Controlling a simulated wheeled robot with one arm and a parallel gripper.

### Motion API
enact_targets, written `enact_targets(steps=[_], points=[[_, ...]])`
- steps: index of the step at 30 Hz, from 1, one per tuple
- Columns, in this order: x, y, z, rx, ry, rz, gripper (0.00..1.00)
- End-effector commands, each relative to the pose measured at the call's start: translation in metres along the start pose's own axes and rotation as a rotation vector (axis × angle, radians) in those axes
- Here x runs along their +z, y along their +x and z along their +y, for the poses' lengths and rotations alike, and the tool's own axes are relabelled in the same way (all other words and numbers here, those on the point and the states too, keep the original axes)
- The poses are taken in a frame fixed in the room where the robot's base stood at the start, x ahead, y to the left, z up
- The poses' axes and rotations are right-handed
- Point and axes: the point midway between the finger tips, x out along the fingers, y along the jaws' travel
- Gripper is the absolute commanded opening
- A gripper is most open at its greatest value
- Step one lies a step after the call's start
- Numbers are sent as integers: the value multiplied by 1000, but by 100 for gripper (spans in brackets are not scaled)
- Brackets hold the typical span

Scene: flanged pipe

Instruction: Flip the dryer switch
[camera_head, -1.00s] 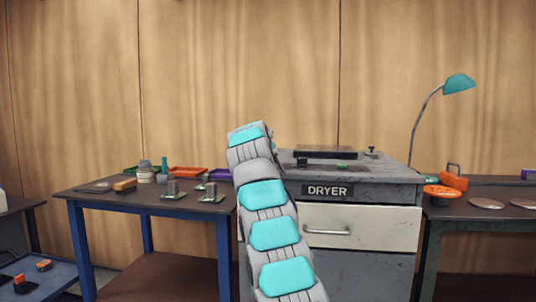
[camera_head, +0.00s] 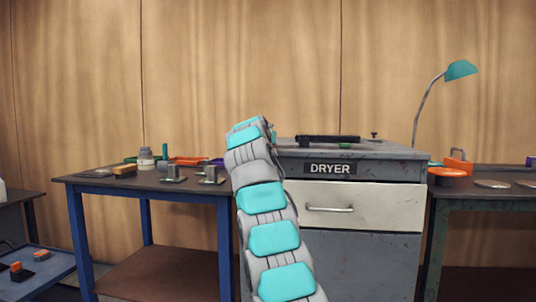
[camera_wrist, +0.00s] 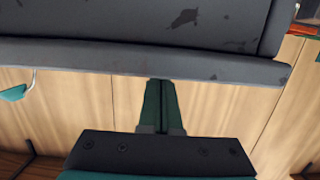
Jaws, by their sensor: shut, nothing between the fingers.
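The grey dryer (camera_head: 360,262) stands right of centre in the head view, with a DRYER label (camera_head: 330,169) above a cream drawer (camera_head: 360,209). On its top are a dark bar (camera_head: 328,139), a small green piece (camera_head: 345,145) and a small dark knob (camera_head: 374,135). I cannot tell which of these is the switch. My arm hides the dryer's left edge and my gripper in the head view. In the wrist view my gripper (camera_wrist: 161,82) is shut and empty, its green fingers together, by a grey edge (camera_wrist: 120,58) likely of the dryer.
A blue-legged table (camera_head: 95,184) on the left holds circuit pieces, a bottle and trays. A bench (camera_head: 500,198) on the right holds an orange tool (camera_head: 458,162) and discs. A teal lamp (camera_head: 460,69) rises behind the dryer; it also shows in the wrist view (camera_wrist: 12,93).

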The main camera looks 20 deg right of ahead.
Motion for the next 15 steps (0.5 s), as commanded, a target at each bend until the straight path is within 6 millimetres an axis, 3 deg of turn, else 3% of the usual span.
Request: enact_targets(steps=[1, 15], points=[[11, 2, -1, -1, 0, 18, 0], [10, 2, 0, 1, -2, 86, 0]])
